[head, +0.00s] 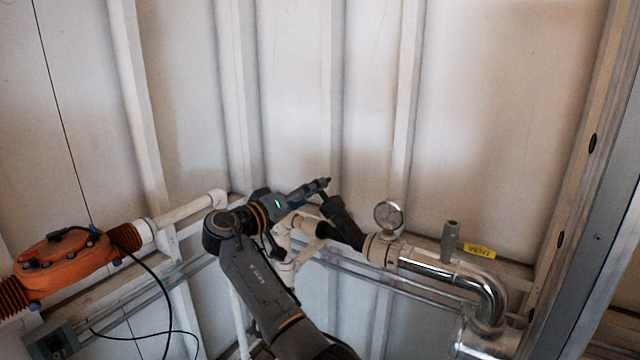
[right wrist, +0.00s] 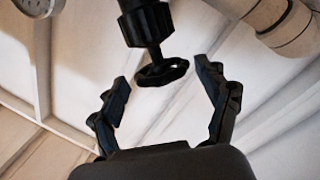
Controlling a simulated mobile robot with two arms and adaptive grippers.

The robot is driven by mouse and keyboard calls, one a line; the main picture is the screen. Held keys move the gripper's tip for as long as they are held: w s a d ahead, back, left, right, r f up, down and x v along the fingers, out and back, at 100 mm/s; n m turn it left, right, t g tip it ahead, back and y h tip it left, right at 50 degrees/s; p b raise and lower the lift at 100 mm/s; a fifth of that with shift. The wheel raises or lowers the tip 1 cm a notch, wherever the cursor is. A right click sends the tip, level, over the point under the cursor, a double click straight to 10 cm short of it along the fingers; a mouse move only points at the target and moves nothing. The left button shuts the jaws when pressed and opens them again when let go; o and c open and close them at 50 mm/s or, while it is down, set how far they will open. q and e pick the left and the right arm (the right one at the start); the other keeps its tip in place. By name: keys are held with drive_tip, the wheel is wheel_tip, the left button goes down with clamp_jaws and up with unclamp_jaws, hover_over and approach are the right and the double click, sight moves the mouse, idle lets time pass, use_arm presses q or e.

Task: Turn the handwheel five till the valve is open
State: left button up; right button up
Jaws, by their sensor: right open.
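The black valve (head: 343,222) stands tilted on the pipework in the middle of the head view, just right of my right gripper (head: 318,189). In the right wrist view, its small black handwheel (right wrist: 162,72) sits on a short stem below the valve body (right wrist: 146,24). The handwheel lies between the spread fingertips of my right gripper (right wrist: 163,78), with a visible gap on each side. My right gripper is open and empty. In the head view the handwheel is hard to tell from the fingers. My left gripper is not in view.
A round gauge (head: 388,216) stands right of the valve, above a shiny metal pipe (head: 440,266). A grey fitting (head: 450,240) and a yellow label (head: 479,251) are further right. An orange unit (head: 66,262) with black cables is at the left. Pale ribbed walls stand behind.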

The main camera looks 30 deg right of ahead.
drive_tip(key=shift+p+x, duration=0.4)
drive_tip(key=shift+x, duration=1.6)
drive_tip(key=c, duration=0.8)
drive_tip(key=shift+r+n+t+y+p, duration=0.15)
drive_tip(key=shift+n+t+y+p, duration=0.25)
drive_tip(key=shift+p, duration=0.35)
drive_tip(key=shift+c, duration=0.2)
drive_tip(key=n+y+p, duration=0.2)
drive_tip(key=y+p, duration=0.1)
drive_tip(key=p, duration=0.2)
drive_tip(key=n+t+y+p, duration=0.1)
drive_tip(key=y+p, duration=0.2)
drive_tip(key=p, duration=0.3)
drive_tip(key=n+t+y+p, duration=0.1)
drive_tip(key=n+y+p, duration=0.1)
drive_tip(key=y+p, duration=0.2)
drive_tip(key=shift+a+n+p, duration=0.1)
drive_tip(key=shift+n+p, duration=0.2)
drive_tip(key=shift+p, duration=0.6)
drive_tip(key=shift+f+n+y+p, duration=0.3)
drive_tip(key=shift+y+p, duration=0.2)
drive_tip(key=shift+p, duration=0.35)
